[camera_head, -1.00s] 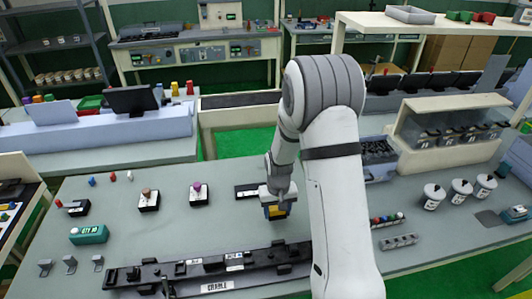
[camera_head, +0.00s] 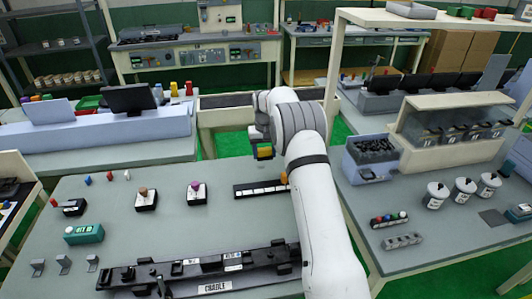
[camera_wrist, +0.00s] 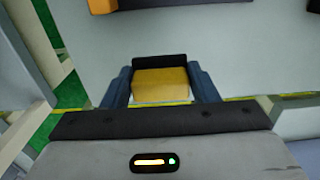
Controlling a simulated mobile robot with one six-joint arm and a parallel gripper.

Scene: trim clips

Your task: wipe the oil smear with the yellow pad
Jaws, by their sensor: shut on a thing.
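My gripper (camera_head: 263,142) is shut on the yellow pad (camera_wrist: 160,84), a yellow block with a dark upper edge. The pad sits between two blue-grey fingers in the wrist view, and it shows below the gripper in the head view (camera_head: 264,152). My gripper holds it up near the far edge of the grey table (camera_head: 120,215), apart from the tabletop. I cannot make out an oil smear in either view; my arm hides part of the table.
A black strip with white squares (camera_head: 260,189) lies on the table, with an orange piece (camera_head: 284,178) at its right end. A long black cradle (camera_head: 140,275) lies at the front. Small stands (camera_head: 197,194) and a green box (camera_head: 84,234) are on the left.

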